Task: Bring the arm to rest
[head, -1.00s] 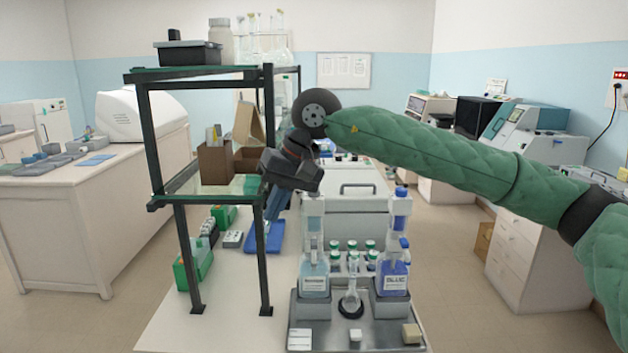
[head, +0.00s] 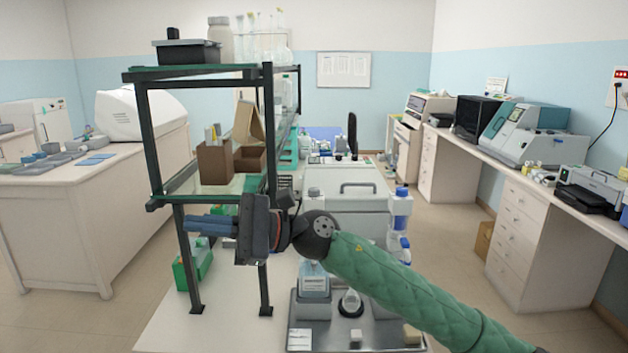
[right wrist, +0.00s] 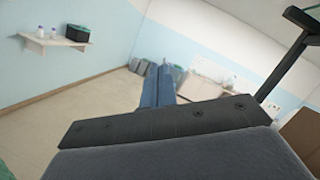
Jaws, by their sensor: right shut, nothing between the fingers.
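My right arm, in a green quilted sleeve, comes in from the lower right of the head view. Its gripper (head: 190,224) points left, its blue fingers together and empty, in front of the black shelf frame (head: 266,170). In the right wrist view the fingers (right wrist: 158,85) are together, with nothing between them and open room beyond. My left gripper is not in view.
The metal tray (head: 378,338) below the arm holds a clear bottle (head: 314,282), a blue-liquid bottle (head: 397,247) partly hidden by my arm, and a flask (head: 350,302). A white lidded box (head: 347,205) stands behind. A green rack (head: 190,268) sits under the shelf.

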